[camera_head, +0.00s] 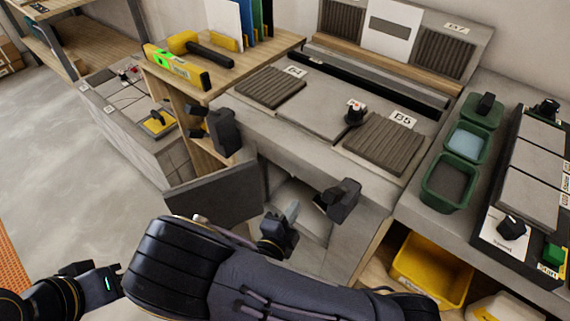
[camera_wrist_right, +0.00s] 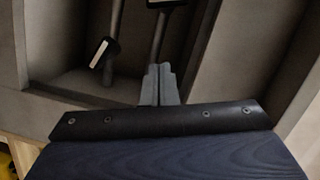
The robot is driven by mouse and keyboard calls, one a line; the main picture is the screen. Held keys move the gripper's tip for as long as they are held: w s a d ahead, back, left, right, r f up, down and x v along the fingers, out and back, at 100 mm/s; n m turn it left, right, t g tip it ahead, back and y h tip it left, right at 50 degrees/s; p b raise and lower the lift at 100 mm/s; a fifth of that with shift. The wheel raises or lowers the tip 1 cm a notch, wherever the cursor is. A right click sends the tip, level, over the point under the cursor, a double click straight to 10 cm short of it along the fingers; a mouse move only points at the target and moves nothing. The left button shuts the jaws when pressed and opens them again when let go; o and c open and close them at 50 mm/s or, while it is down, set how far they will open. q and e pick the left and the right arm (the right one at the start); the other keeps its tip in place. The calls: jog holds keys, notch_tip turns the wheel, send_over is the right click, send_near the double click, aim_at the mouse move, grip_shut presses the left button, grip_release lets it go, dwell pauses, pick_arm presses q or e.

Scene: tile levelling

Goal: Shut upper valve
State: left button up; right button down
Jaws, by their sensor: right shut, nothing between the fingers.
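My right gripper (camera_head: 291,212) is shut and empty, its grey fingertips at the front opening of the cabinet under the counter. In the right wrist view the shut fingers (camera_wrist_right: 160,84) point into a grey recess. Inside it are two dark lever-like parts, which may be valve handles: one with a white end face (camera_wrist_right: 100,52) at the left, one with a white-edged head (camera_wrist_right: 166,4) at the top, partly cut off. The fingertips appear just below the second one's stem; contact cannot be told. Which is the upper valve is unclear. My left arm enters at lower left; its fingers are not visible.
A dark cabinet door (camera_head: 215,195) stands open left of the opening. Dark blocks (camera_head: 340,200) (camera_head: 224,132) stick out at the counter's front. A yellow bin (camera_head: 432,270) sits on the right lower shelf. Green trays (camera_head: 449,183) and ribbed tiles (camera_head: 383,143) lie on top.

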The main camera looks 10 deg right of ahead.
jog(key=w+d+f+b, duration=0.2)
jog(key=w+d, duration=0.1)
jog(key=w, duration=0.7)
jog(key=shift+w+d+b, duration=0.3)
jog(key=shift+d+b, duration=0.1)
jog(key=shift+f, duration=0.1)
jog(key=shift+w+a+f+m+t+p, duration=0.2)
jog(key=shift+w+f+m+p, duration=0.15)
jog(key=shift+m, duration=0.2)
jog(key=shift+w+a+f+m+t+p, duration=0.1)
jog(key=shift+a+f+m+p, duration=0.1)
jog(key=shift+m+p, duration=0.3)
